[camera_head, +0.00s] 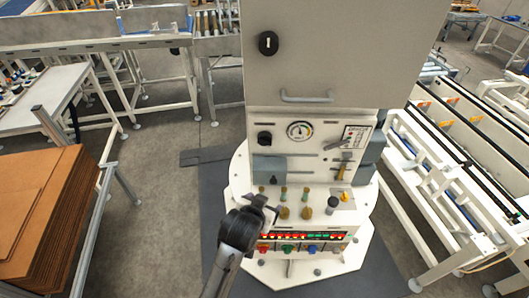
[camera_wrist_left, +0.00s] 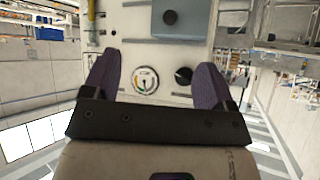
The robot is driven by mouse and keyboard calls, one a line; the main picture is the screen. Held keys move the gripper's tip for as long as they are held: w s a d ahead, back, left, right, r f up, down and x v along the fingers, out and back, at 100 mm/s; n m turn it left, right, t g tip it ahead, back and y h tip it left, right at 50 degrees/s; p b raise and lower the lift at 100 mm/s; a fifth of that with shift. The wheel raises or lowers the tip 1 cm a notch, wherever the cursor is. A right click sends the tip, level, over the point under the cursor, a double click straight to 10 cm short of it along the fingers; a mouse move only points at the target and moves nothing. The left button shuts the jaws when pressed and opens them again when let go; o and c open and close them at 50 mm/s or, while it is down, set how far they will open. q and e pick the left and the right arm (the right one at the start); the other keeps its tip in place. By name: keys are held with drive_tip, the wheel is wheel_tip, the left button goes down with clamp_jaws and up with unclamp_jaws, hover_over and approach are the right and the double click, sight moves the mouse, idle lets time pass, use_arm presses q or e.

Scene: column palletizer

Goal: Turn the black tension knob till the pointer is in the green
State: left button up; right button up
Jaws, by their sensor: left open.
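A black knob (camera_head: 264,138) sits on the pale front panel of the machine column, just left of a round white gauge (camera_head: 300,130). The wrist view looks at the panel upside down, with the knob (camera_wrist_left: 183,75) right of the gauge (camera_wrist_left: 145,80). The gauge has a dark pointer and a coloured scale, but I cannot tell which colour the pointer is on. My left gripper (camera_head: 263,206) is below the knob, in front of the panel's lower part. Its purple fingers (camera_wrist_left: 157,60) are wide apart and empty, apart from the knob. My right gripper is not in view.
Another black knob (camera_head: 268,43) is higher on the column, above a grey handle (camera_head: 306,98). Below the gauge are a blue-grey block (camera_head: 270,168), several small posts and a row of coloured lights and buttons (camera_head: 290,246). Conveyors (camera_head: 455,190) stand right, brown cardboard (camera_head: 40,215) left.

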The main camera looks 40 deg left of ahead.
use_arm(q)
drive_tip(key=w+a+n+t+y, duration=0.1)
drive_tip(key=w+a+n+y, duration=0.1)
drive_tip(key=w+a+y, duration=0.3)
drive_tip(key=t+y, duration=0.2)
drive_tip(key=t, duration=0.2)
approach(264, 143)
drive_tip(key=p+x, duration=0.2)
drive_tip(key=x, duration=0.7)
drive_tip(key=shift+x, duration=0.95)
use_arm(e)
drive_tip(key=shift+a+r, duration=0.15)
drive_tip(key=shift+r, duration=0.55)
use_arm(q)
drive_tip(key=shift+f, duration=0.1)
drive_tip(key=shift+c, duration=0.3)
drive_tip(key=c, duration=0.8)
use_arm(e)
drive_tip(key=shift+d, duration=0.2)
